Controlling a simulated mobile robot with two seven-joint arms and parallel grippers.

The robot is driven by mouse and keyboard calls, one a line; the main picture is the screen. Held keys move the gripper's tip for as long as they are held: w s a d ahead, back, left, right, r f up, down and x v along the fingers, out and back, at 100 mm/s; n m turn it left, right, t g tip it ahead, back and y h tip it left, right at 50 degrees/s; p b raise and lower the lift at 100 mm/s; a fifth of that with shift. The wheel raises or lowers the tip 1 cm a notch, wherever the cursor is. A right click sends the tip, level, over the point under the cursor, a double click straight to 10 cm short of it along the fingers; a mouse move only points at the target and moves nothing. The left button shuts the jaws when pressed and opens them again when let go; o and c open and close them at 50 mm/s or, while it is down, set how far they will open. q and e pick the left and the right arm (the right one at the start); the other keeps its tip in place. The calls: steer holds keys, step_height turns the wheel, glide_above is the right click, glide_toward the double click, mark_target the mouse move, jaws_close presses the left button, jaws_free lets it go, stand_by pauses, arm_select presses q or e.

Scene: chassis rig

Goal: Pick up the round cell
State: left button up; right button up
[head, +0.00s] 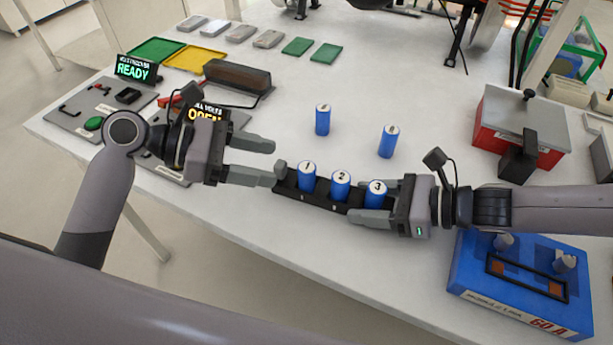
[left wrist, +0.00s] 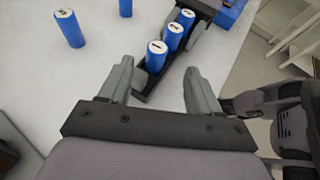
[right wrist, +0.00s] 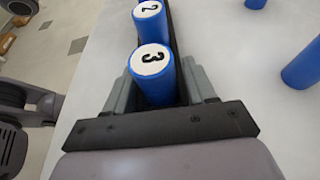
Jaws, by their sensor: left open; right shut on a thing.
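Three blue round cells with white numbered tops stand upright in a black holder (head: 325,203): cell 1 (head: 307,178), cell 2 (head: 340,187) and cell 3 (head: 376,194). Two more blue cells stand loose on the table behind, one on the left (head: 322,121) and one on the right (head: 387,143). My left gripper (head: 272,162) is open and empty, just left of the holder's left end; in the left wrist view cell 1 (left wrist: 156,60) lies beyond its fingertips. My right gripper (head: 380,205) is shut on the holder's right end, its fingers straddling cell 3 (right wrist: 153,78).
A blue box (head: 470,288) lies at the front right, and a red box with grey lid (head: 520,125) behind it. A dark brown block (head: 237,76), control panels and yellow and green trays (head: 155,50) are at the left.

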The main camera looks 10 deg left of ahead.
mark_target(306, 167)
arm_select(q)
steer(key=x, duration=0.8)
steer(key=shift+w+f, duration=0.15)
steer(key=shift+w, duration=0.1)
steer(key=c, duration=1.1)
